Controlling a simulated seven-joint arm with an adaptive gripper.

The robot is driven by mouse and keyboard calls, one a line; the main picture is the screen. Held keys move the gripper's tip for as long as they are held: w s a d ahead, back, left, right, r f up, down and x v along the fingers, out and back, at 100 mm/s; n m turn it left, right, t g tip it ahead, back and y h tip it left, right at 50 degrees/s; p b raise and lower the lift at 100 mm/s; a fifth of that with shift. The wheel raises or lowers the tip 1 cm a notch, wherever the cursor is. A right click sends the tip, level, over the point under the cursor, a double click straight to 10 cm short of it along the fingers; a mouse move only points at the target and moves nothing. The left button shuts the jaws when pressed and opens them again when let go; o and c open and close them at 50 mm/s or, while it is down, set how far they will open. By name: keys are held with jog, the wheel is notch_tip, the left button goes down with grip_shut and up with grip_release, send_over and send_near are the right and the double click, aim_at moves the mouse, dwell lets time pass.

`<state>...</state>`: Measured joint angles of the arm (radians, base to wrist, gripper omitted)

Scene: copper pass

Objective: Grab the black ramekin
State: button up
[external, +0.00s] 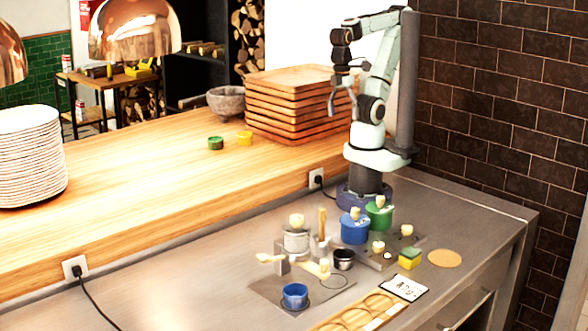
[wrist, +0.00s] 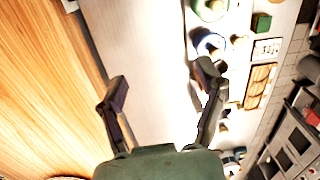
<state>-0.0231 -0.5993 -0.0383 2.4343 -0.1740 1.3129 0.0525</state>
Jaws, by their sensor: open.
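The black ramekin (external: 343,259) is a small dark cup on the steel counter in the external view, right of a grey canister (external: 296,240) and behind the blue ramekin (external: 295,295). I cannot make it out in the wrist view. My gripper (external: 343,98) is raised high above the counter, far from the ramekin, beside the stacked wooden trays. In the wrist view my gripper (wrist: 160,88) has its two fingers spread wide, with nothing between them.
Blue (external: 354,230) and green (external: 379,217) lidded pots stand behind the ramekin. A yellow-green block (external: 410,259), a label card (external: 404,287) and a wooden holder (external: 358,314) are to the right and front. The raised wooden ledge (external: 150,190) holds wooden trays (external: 290,105) and plates (external: 30,155).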

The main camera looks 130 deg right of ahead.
jog(key=w+a+r, duration=0.2)
jog(key=w, duration=0.2)
jog(key=m+t, duration=0.1)
jog(key=t, duration=0.1)
send_over(344, 255)
jog(key=w+a, duration=0.1)
jog(key=a, duration=0.1)
jog(key=f, duration=0.2)
jog(key=shift+h, duration=0.4)
jog(key=f, duration=2.8)
jog(key=shift+w+d, duration=0.3)
jog(key=shift+w, duration=0.05)
jog(key=c, duration=1)
